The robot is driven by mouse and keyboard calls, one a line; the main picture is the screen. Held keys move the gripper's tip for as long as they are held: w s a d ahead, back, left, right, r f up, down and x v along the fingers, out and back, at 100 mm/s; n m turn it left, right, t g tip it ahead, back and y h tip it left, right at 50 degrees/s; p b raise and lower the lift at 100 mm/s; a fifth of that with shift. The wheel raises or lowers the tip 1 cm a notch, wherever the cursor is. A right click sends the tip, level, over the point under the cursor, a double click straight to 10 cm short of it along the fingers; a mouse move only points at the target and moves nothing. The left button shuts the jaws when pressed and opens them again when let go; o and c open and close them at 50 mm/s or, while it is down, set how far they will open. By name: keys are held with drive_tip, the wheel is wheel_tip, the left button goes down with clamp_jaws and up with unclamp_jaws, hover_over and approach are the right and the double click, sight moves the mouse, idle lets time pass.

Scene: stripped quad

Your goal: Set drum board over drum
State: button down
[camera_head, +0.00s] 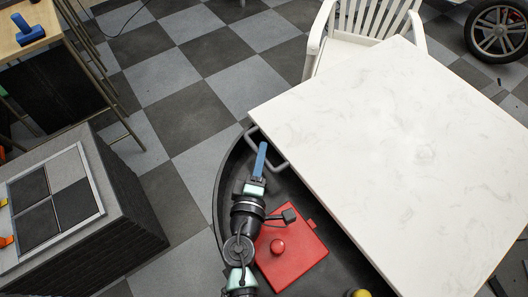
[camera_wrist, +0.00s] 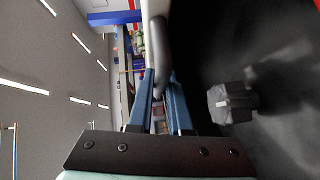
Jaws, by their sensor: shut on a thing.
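A large white marbled board (camera_head: 400,150) fills the right of the head view. A grey bar handle (camera_head: 270,164) sticks out from its left corner. My gripper (camera_head: 262,148) is shut on this handle. In the wrist view, the blue fingers of my gripper (camera_wrist: 160,76) close on the grey bar (camera_wrist: 159,45). A dark round body (camera_head: 229,178) with a curved rim lies below the board's near left edge, partly hidden by the board and my arm. I cannot tell whether it is the drum or part of my base.
A red panel with a red knob (camera_head: 278,247) lies beside my arm. A white slatted chair (camera_head: 318,40) stands behind the board. A grey block with a four-tile top (camera_head: 125,205) and a wooden table (camera_head: 35,20) stand at left. Checkered floor between is clear.

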drive_tip(key=s+a, duration=0.2)
drive_tip(key=a, duration=0.1)
drive_tip(key=shift+b, duration=0.3)
drive_tip(key=c, duration=0.8)
unclamp_jaws()
drive_tip(key=shift+c, duration=0.2)
